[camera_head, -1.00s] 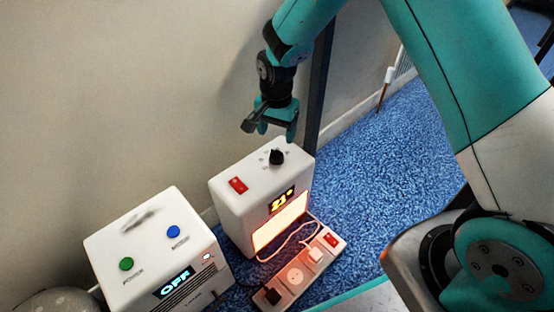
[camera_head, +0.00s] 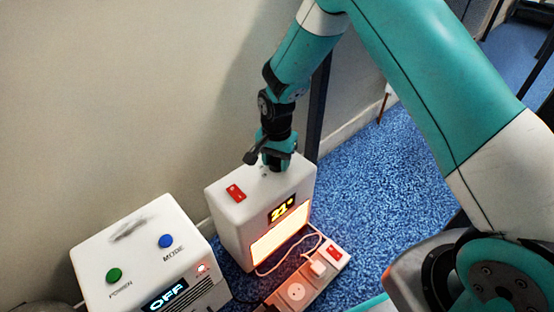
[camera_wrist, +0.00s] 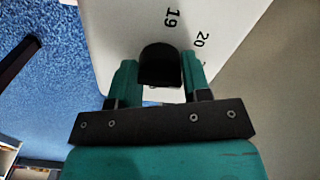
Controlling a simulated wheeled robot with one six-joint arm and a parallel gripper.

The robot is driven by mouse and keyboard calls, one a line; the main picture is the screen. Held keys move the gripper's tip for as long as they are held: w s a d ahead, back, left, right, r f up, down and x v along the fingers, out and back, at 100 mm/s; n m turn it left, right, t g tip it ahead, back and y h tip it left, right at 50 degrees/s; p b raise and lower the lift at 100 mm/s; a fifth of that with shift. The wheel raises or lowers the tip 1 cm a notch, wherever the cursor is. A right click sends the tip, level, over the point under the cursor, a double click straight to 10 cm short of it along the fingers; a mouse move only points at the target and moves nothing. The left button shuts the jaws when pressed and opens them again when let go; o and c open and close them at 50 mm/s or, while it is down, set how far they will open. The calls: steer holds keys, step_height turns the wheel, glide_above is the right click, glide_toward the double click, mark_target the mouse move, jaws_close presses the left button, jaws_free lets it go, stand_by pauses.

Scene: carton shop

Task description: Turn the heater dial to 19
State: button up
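The heater (camera_head: 228,208) is a white box against the wall, with a glowing orange front panel. Its yellow display (camera_head: 282,209) reads 21°. My gripper (camera_head: 278,165) is down at the heater's top and hides the dial in the head view. In the wrist view the black dial (camera_wrist: 160,64) sits between the two teal fingers of my gripper (camera_wrist: 160,75). The printed marks 19 (camera_wrist: 172,18) and 20 (camera_wrist: 200,40) show beside the dial. The dial's pointer cannot be made out.
A red switch (camera_head: 236,193) is on the heater's top. A second white box (camera_head: 140,240) with green and blue buttons and an OFF display stands at left. A power strip (camera_head: 322,280) with plugs and cables lies in front. Blue carpet (camera_head: 365,165) is free at right.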

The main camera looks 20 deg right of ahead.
steer(key=shift+c, duration=0.7)
steer(key=shift+r+n+p, duration=0.15)
steer(key=shift+n+p, duration=0.15)
steer(key=shift+p, duration=0.25)
steer(key=n+p, duration=0.1)
steer(key=p, duration=0.1)
steer(key=shift+r+n+p, duration=0.15)
steer(key=shift+n+p, duration=0.2)
steer(key=shift+n, duration=0.05)
steer(key=n+p, duration=0.5)
steer(key=shift+p, duration=0.3)
steer(key=n+p, duration=0.3)
steer(key=n, duration=0.2)
steer(key=shift+n+p, duration=0.35)
steer(key=shift+n, duration=0.05)
steer(key=n, duration=0.1)
steer(key=n+p, duration=0.1)
steer(key=n, duration=0.1)
steer(key=n+p, duration=0.1)
steer(key=shift+f+n, duration=0.25)
steer(key=shift+n, duration=0.05)
steer(key=shift+w, duration=0.1)
steer(key=o, duration=0.9)
